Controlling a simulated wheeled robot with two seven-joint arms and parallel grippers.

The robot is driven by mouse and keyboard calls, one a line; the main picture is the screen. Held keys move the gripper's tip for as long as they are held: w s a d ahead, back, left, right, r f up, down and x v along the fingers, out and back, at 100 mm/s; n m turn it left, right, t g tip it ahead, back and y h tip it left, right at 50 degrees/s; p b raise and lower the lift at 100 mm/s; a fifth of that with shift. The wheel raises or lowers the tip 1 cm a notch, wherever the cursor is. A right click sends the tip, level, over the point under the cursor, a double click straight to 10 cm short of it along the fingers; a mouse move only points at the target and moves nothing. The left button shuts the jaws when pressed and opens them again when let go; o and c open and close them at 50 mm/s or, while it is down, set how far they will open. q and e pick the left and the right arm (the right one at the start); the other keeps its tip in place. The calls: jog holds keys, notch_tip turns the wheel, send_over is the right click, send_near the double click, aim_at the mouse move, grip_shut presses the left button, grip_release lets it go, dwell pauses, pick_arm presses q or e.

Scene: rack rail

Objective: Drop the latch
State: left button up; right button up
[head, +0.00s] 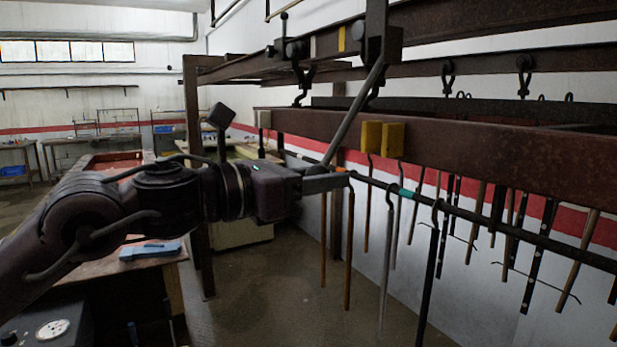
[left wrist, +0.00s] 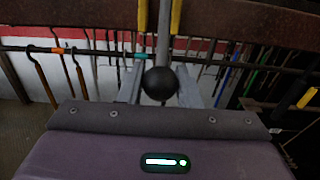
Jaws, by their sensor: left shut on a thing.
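The latch is a long grey bar (head: 354,110) hanging from a dark bracket (head: 377,42) on the upper rail. It slants down and left to my left gripper (head: 328,180). In the left wrist view the bar (left wrist: 163,45) ends in a round black knob (left wrist: 161,82) between the fingers of the gripper (left wrist: 160,92), which is shut on this end. Two yellow blocks (head: 392,139) stand out from the rusty lower beam (head: 500,150), right of the bar in the head view. In the left wrist view yellow pieces flank the bar. My right gripper is out of view.
A dark rod (head: 460,211) with hooked tools hanging from it runs below the beam, close to my left gripper. A workbench (head: 110,262) with a blue item (head: 150,250) stands at the left. Floor shows clear under the rack.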

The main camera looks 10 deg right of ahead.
pick_arm(q)
jog(key=w+d+f, duration=0.1)
jog(key=d, duration=0.4)
jog(key=w+d+f, duration=0.2)
jog(key=d, duration=0.4)
jog(key=shift+w+b, duration=0.3)
jog(key=shift+b, duration=0.15)
jog(key=shift+f, duration=0.1)
jog(key=o, duration=0.9)
jog(key=shift+a, duration=0.1)
